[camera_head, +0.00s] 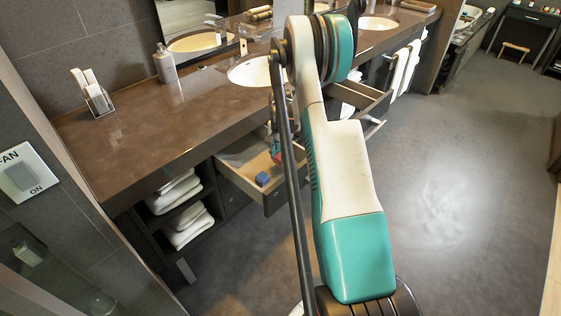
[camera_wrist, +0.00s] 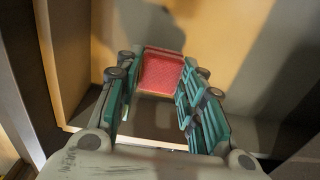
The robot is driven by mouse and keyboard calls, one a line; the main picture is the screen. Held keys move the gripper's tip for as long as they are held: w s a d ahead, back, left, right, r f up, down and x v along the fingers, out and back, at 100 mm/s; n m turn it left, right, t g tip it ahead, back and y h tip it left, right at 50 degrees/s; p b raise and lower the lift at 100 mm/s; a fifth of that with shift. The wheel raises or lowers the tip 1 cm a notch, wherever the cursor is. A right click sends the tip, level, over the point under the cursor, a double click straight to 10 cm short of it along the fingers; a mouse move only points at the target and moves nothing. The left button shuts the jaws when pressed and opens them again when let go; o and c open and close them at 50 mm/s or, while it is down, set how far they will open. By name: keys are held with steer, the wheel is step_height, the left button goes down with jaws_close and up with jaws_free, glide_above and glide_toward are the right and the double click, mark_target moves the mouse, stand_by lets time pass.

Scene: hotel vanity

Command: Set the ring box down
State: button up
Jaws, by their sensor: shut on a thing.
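A small red box, which looks like the ring box (camera_wrist: 162,72), is between the fingers of my gripper (camera_wrist: 160,88) in the wrist view. My gripper is shut on it. In the head view the red box (camera_head: 276,154) shows as a small patch beside my arm, over the open drawer (camera_head: 236,184). My arm hides most of the gripper there. The wrist view shows the drawer's pale wooden inside (camera_wrist: 215,30) beyond the box. I cannot tell whether the box touches the drawer floor.
A small blue object (camera_head: 262,179) lies in the drawer near its front. Another open drawer (camera_head: 362,97) is farther right. The brown counter (camera_head: 150,120) above holds a soap bottle (camera_head: 165,64) and a holder with white items (camera_head: 94,98). Folded towels (camera_head: 183,212) fill shelves at left.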

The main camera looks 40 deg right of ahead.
steer(key=shift+f+b, duration=0.3)
steer(key=shift+f, duration=1.1)
steer(key=shift+f, duration=0.1)
steer(key=o, duration=1.1)
steer(key=shift+c, duration=0.2)
step_height(320, 180, up, 12)
steer(key=p, duration=0.4)
steer(key=shift+r, duration=0.2)
